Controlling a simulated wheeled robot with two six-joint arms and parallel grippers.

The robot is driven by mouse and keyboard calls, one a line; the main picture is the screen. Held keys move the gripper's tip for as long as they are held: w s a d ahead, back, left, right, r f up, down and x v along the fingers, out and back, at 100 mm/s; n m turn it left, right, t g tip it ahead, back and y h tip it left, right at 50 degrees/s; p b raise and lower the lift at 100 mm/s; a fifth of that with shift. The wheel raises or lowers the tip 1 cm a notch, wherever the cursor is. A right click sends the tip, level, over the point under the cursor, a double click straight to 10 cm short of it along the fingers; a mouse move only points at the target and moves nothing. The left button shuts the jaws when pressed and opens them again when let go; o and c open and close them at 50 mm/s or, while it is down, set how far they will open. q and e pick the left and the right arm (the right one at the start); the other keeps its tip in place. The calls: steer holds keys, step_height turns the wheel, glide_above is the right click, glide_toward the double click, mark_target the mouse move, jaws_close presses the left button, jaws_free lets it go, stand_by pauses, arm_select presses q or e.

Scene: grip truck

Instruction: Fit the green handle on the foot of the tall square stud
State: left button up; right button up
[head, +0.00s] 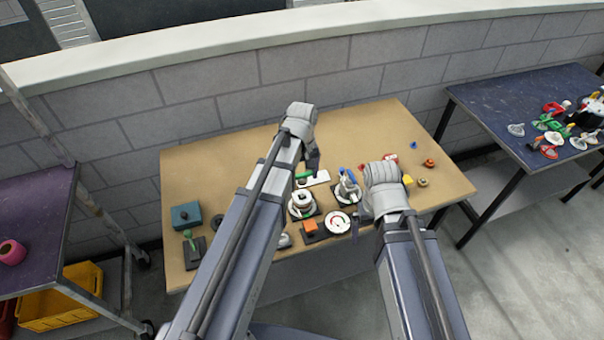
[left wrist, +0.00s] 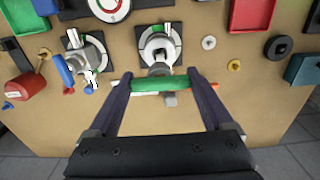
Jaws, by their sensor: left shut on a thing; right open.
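The green handle (left wrist: 160,85) lies crosswise between the fingertips of my left gripper (left wrist: 160,82), which is shut on it; the handle also shows in the head view (head: 304,176). In the left wrist view it is just in front of a round white-and-grey fitting (left wrist: 158,48) on a black square plate, which shows in the head view too (head: 302,203). I cannot tell whether they touch. The tall square stud cannot be made out for sure. My right gripper (head: 357,226) is open beside the red-marked dial (head: 337,222).
A fitting with a blue lever (head: 347,187) stands to the right of the white fitting. An orange block (head: 310,228) sits near the front. A teal box (head: 186,215) is at the left. The table's (head: 210,165) back left is bare.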

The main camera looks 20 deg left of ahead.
mark_target(302, 193)
arm_select(q)
steer(key=shift+f+b, duration=2.15)
steer(key=shift+f, duration=0.15)
steer(key=shift+f, duration=0.2)
steer(key=shift+f+b, duration=0.35)
steer(key=shift+b, duration=0.2)
steer(key=shift+f+b, duration=0.95)
stand_by(0.8)
steer(key=o, duration=1.2)
step_height(302, 193, up, 8)
steer(key=p, duration=0.7)
steer(key=shift+f+p, duration=0.15)
steer(key=shift+p, duration=0.2)
steer(key=shift+f, duration=0.1)
